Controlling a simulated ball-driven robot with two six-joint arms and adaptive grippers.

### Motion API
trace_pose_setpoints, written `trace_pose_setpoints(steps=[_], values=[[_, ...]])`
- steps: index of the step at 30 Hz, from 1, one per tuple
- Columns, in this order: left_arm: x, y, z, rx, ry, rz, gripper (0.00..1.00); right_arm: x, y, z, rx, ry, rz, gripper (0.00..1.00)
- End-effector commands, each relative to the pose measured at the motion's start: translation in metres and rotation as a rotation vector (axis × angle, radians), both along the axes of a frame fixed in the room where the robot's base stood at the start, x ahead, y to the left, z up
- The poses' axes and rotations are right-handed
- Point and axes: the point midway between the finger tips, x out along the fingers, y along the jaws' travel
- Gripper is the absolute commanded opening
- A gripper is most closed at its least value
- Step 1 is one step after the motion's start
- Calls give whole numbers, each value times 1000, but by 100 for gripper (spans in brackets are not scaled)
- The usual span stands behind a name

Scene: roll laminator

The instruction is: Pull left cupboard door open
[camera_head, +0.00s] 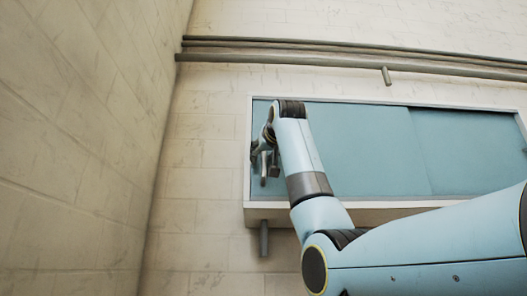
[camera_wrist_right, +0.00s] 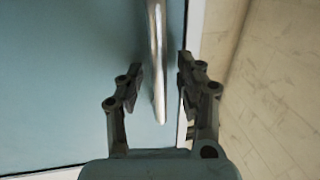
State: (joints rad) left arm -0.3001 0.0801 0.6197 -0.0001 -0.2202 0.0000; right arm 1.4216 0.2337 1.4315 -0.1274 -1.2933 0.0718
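The wall cupboard (camera_head: 380,205) has a pale frame and two blue doors. Its left door (camera_head: 365,150) looks shut, flush in the frame. A light metal bar handle (camera_head: 263,170) stands near the door's left edge. In the right wrist view the handle (camera_wrist_right: 157,60) runs between the two fingers of my right gripper (camera_wrist_right: 160,75). These fingers are open, with a visible gap on each side of the bar. In the head view my right gripper (camera_head: 266,158) is at the handle, and my arm covers part of the left door. My left gripper is not in view.
The right door (camera_head: 470,150) lies beside the left one. A bare block wall (camera_head: 80,150) stands to the left, with some free wall between it and the cupboard. Pipes (camera_head: 330,52) run above the cupboard. A short grey peg (camera_head: 264,238) shows below its left corner.

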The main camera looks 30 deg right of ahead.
Motion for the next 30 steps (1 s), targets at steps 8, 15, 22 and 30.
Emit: trace_pose_setpoints(steps=[8,15,22,30], values=[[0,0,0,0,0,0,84,1,0,-1,0,0,0,30],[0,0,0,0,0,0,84,0,0,-1,0,0,0,0],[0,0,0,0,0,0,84,0,0,-1,0,0,0,0],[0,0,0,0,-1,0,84,0,0,-1,1,2,0,0]])
